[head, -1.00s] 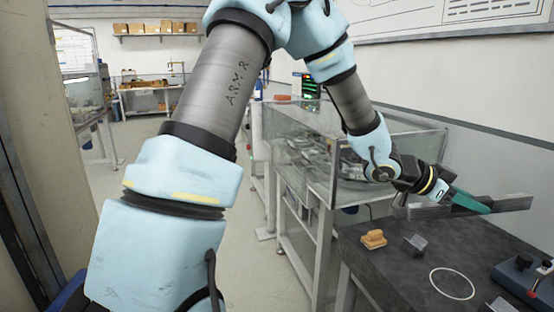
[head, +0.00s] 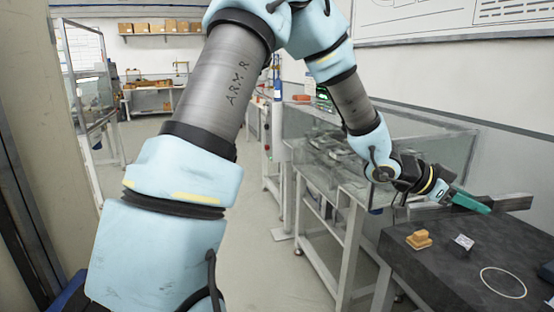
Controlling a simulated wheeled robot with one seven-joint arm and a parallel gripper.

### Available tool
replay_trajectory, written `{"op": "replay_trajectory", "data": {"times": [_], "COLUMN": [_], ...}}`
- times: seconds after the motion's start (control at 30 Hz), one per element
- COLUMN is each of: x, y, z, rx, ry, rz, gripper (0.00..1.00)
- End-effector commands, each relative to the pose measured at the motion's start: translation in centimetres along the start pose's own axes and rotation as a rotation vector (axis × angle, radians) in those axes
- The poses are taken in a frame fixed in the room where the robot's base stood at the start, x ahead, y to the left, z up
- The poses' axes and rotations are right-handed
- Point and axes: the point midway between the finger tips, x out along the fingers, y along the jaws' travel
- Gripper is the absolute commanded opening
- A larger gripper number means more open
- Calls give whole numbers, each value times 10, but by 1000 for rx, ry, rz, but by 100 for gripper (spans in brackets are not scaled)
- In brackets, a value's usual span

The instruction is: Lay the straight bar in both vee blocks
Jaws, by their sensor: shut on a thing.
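My gripper (head: 472,203), with teal fingers, is shut on a grey straight bar (head: 513,203). It holds the bar roughly level over the far side of a dark table; the fingers hide the bar's middle. A small grey metal block (head: 463,243), which looks like one of the vee blocks, stands on the table below and in front of the gripper. The bar is apart from this block. I cannot make out its groove at this size. A second vee block cannot be clearly made out.
The dark table (head: 430,275) also bears an orange-brown block (head: 419,239) left of the grey block and a thin white ring (head: 503,282) nearer me. A glass-walled bench (head: 365,190) stands left of the table. Floor is clear at centre left.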

Motion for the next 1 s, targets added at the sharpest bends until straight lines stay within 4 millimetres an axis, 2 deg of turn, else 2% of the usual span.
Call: {"op": "replay_trajectory", "data": {"times": [0.07,0.23,0.57,0.67,0.77,1.0], "x": [0,-5,-23,-34,-49,-108], "y": [-2,-16,-56,-72,-92,-141], "z": [1,20,76,102,135,238], "rx": [-2,-26,-94,-125,-165,-288], "ry": [2,-2,-15,-22,-31,-55], "rz": [-5,-59,-221,-296,-393,-694], "gripper": [0,0,0,0,0,0]}}
